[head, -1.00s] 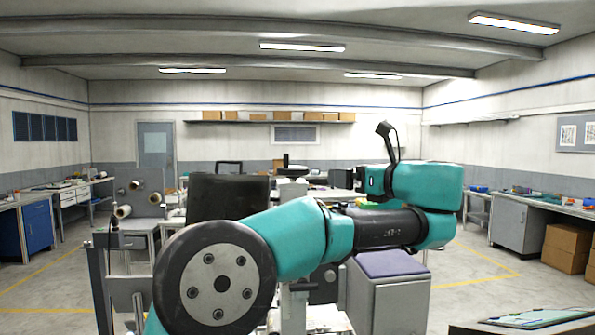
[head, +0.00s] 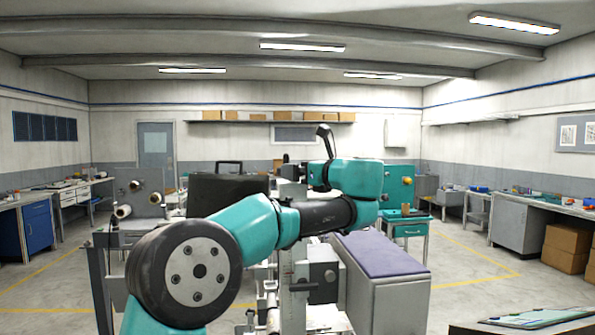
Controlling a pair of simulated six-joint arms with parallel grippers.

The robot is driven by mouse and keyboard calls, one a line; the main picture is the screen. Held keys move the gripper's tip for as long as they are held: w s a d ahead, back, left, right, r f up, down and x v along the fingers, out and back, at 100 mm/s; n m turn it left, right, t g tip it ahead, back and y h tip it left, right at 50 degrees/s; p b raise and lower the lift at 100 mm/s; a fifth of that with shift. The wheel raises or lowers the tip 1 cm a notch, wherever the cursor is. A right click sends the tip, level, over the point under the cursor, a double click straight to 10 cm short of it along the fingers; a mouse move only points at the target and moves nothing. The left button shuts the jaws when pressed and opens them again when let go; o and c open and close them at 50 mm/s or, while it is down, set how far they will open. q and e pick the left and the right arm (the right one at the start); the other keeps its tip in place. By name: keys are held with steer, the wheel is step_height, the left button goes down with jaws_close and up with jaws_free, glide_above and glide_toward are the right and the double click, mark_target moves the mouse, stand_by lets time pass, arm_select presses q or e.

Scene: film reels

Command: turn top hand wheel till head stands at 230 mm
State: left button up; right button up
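My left arm (head: 262,226) comes in from the lower left and reaches across the middle. Its wrist (head: 357,179), with a black camera stalk on top, stands in front of the machine's top. No scale reading is legible. My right gripper is not seen.
A grey cabinet with a purple top (head: 383,256) stands right of the column. A dark panel (head: 207,192) stands at the left behind my arm. A teal cart (head: 405,226) is farther back. Open floor lies to the right.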

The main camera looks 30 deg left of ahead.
arm_select(q)
steer(key=shift+x, duration=1.05)
steer(key=c, duration=0.6)
steer(key=shift+s+m+t+h, duration=0.1)
steer(key=shift+m+t+h, duration=0.4)
steer(key=shift+m+t, duration=0.5)
steer(key=o, duration=0.6)
